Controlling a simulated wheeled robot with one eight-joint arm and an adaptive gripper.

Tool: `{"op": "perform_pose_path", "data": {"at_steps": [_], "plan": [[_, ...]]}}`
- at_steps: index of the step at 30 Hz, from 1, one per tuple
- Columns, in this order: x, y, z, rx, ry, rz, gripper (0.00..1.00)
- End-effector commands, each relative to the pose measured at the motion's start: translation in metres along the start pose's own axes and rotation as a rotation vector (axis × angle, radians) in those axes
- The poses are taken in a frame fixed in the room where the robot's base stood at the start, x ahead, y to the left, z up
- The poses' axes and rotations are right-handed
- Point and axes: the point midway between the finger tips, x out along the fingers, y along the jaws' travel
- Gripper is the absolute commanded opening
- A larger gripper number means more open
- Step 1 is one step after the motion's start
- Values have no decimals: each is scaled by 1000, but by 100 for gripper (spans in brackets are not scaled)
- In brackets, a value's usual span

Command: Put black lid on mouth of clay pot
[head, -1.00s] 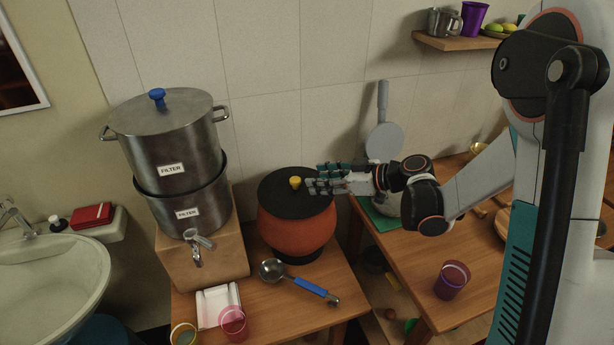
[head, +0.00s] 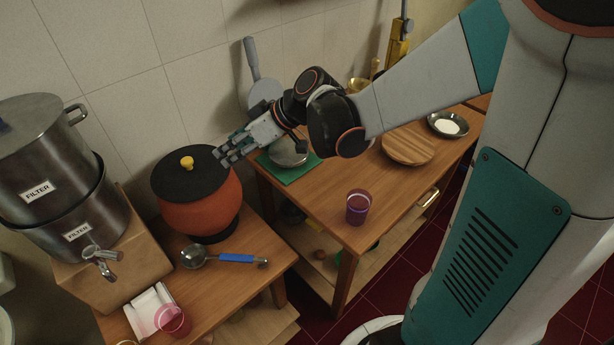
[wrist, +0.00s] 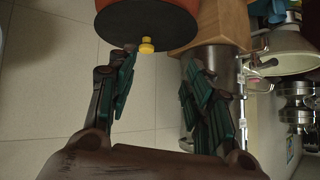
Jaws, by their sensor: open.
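The clay pot (head: 202,214) is round and orange-red and stands on the small wooden table in the head view. The black lid (head: 170,183), with a yellow knob (head: 187,162), lies flat over the pot's mouth. In the wrist view the lid (wrist: 128,28) and its yellow knob (wrist: 146,45) show at the top, with part of the pot (wrist: 180,4). My gripper (head: 222,158) is open and empty, just right of the lid at about knob height. In the wrist view the open fingers (wrist: 157,80) are apart, and the knob is beyond them, not held.
A steel filter (head: 75,205) on a wooden block stands left of the pot. The right table holds a green board (head: 300,170), a purple cup (head: 358,207) and a round wooden board (head: 407,147).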

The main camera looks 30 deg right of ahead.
Motion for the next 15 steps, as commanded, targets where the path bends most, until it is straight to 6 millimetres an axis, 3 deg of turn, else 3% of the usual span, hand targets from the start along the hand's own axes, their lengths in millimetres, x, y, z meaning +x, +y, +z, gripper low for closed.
{"op": "perform_pose_path", "data": {"at_steps": [6, 15], "plan": [[-43, -31, 19, 143, -114, 138, 46], [-104, -61, 57, 315, -192, 367, 46]]}}
